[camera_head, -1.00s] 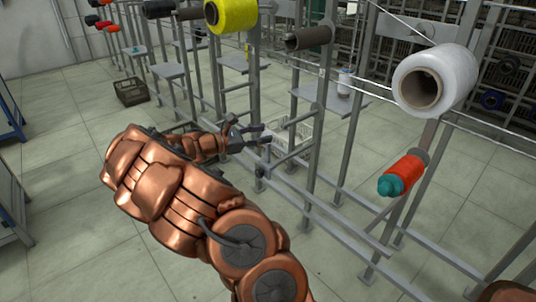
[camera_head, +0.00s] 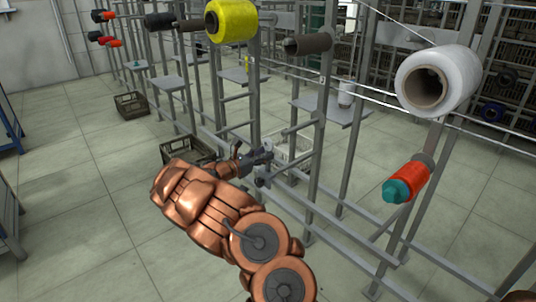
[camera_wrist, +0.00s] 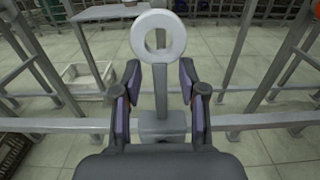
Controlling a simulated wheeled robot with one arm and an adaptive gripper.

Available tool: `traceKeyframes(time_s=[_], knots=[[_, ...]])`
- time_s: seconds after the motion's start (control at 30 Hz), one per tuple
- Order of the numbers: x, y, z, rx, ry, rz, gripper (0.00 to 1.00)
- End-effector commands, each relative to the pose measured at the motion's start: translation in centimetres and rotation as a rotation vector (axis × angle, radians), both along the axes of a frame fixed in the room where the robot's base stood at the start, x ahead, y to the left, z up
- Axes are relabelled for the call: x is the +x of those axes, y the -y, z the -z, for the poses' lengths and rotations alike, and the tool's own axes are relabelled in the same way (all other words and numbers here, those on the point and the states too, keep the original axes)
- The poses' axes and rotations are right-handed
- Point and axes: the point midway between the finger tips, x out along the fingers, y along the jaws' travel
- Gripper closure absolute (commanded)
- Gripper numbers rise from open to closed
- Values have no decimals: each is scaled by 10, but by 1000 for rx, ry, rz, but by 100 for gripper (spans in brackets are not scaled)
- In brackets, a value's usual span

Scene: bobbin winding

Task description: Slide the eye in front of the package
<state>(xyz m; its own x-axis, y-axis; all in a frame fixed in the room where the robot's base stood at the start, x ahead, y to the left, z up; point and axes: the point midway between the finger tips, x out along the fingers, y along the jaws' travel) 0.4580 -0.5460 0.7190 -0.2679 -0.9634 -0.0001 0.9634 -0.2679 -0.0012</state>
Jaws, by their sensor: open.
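The eye is a white ring (camera_wrist: 138,36) on a thin upright grey post (camera_wrist: 160,110) with a block-like base (camera_wrist: 162,126) on a horizontal rail. My gripper (camera_wrist: 160,86) is open, with one finger on each side of the post, below the ring. I cannot tell whether either finger touches it. In the head view my gripper (camera_head: 262,158) is low at the frame, and the ring is too small to make out there. Yarn packages hang above: a yellow one (camera_head: 231,20) and a large white one (camera_head: 460,75). Which package is meant is not clear.
The rail (camera_wrist: 255,121) runs across the wrist view. A white crate (camera_wrist: 90,76) stands behind it to the left, and a dark crate (camera_head: 185,150) is near my gripper. Frame uprights (camera_head: 318,130) stand close by to the right. The floor at left is open.

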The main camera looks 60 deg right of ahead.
Motion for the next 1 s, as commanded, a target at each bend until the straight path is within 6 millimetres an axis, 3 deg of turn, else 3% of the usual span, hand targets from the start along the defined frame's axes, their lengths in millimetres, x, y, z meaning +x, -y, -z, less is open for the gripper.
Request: traceKeyframes(time_s=[0.23, 0.6, 1.0], knots=[[-5, 20, 0, 0, 2, 0, 58], [-6, 23, 0, -1, 2, 0, 58], [-6, 23, -1, -1, 2, 0, 100]])
